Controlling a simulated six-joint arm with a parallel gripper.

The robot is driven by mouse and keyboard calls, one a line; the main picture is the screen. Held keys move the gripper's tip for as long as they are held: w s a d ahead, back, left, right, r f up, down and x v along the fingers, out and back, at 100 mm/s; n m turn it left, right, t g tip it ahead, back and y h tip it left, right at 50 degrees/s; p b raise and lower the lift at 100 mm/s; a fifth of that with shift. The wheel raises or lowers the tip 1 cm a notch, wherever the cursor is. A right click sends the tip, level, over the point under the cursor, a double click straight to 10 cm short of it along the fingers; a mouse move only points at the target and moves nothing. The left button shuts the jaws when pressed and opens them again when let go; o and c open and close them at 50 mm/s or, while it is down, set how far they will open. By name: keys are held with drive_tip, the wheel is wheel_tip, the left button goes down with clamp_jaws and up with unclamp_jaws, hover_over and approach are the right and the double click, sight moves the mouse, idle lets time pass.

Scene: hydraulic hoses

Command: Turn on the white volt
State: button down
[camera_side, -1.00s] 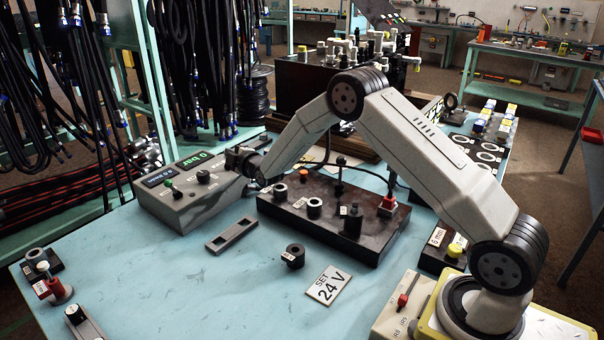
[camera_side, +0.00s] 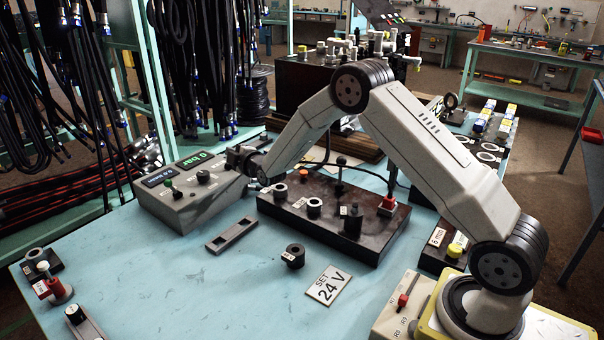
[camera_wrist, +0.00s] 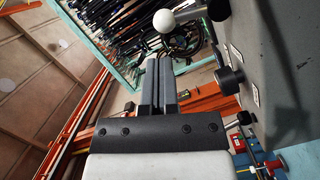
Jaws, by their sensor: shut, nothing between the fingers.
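A white ball knob (camera_wrist: 164,20) on a light stem sticks out from a grey box face (camera_wrist: 262,50) in the wrist view. A black knob (camera_wrist: 229,80) is on the same face. My gripper (camera_wrist: 157,66) is shut and empty, its tips pointing just below and left of the white ball; I cannot tell if they touch. In the side view, the grey control box (camera_side: 190,205) has a green display (camera_side: 198,162), a smaller display, a green button (camera_side: 169,184) and a black knob (camera_side: 203,177). My gripper (camera_side: 240,160) is at its right end. The white ball cannot be made out there.
A dark block with several fittings (camera_side: 330,225) stands close below my forearm.

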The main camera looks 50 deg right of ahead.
drive_tip(key=a+v, duration=0.1)
drive_tip(key=v, duration=1)
drive_tip(key=shift+r, duration=0.3)
